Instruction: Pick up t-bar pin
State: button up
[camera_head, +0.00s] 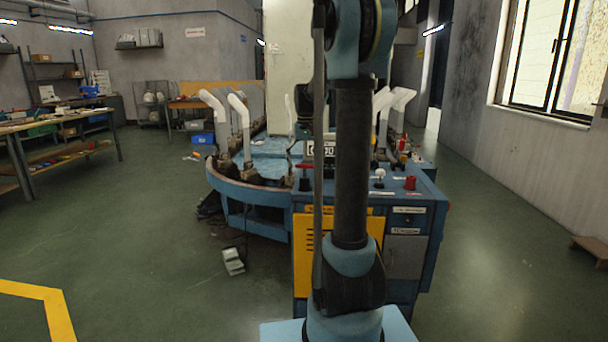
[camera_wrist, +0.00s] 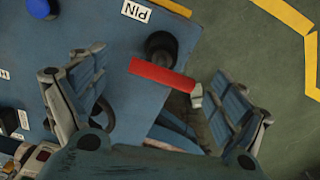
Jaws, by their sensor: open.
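The t-bar pin shows in the wrist view as a red bar (camera_wrist: 163,76) with a small pale end piece at its right. It lies slanted beside a round black knob (camera_wrist: 161,46) near a white label reading PIN (camera_wrist: 136,11). My gripper (camera_wrist: 156,82) is open, with one finger on each side of the bar. The bar runs across the gap, and its right end comes close to the right finger. No grip shows. I cannot tell the height between the fingers and the bar. In the head view my arm hides the gripper.
The blue machine (camera_head: 262,190) carries upright white sock forms (camera_head: 239,112) around its edge. A red knob (camera_head: 410,183) stands on its console, and a blue button (camera_wrist: 38,8) shows in the wrist view. A workbench (camera_head: 60,122) stands far left. Green floor is open on both sides.

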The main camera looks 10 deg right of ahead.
aim_at(305, 168)
jog(key=shift+a+f, duration=0.1)
jog(key=shift+f, duration=1.4)
jog(key=c, duration=1.2)
jog(key=shift+r, duration=0.15)
jog(key=shift+r, duration=8.35)
jog(key=shift+c, duration=0.2)
